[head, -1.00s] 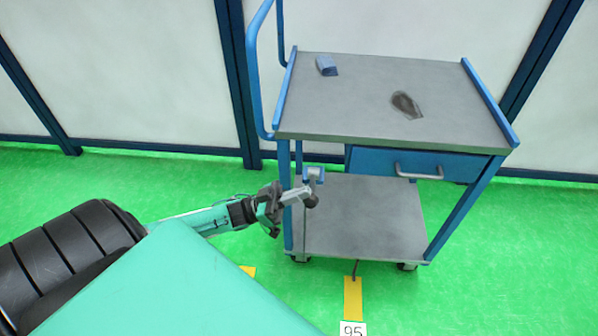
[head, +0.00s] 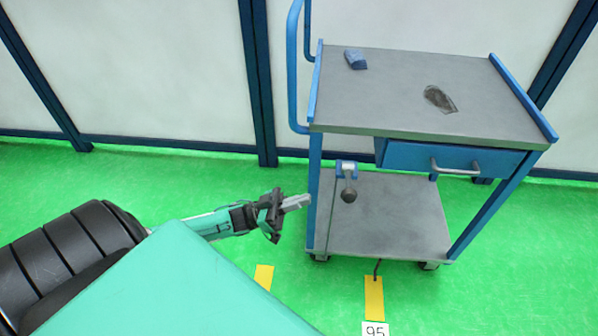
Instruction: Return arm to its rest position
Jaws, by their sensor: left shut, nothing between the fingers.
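My left gripper (head: 297,202) is shut and empty. It is held out over the green floor, just left of the blue trolley's front left leg, and its fingers point right toward the leg. A small gap seems to lie between fingertips and leg. My left arm (head: 212,224) reaches in from the lower left, partly hidden behind my teal body. My right gripper is not in view.
The blue and grey trolley (head: 400,95) stands at the right with a drawer (head: 455,158) and a lower shelf (head: 400,215). A blue item (head: 355,60) and a dark item (head: 440,98) lie on top. Green floor (head: 110,185) is clear at left.

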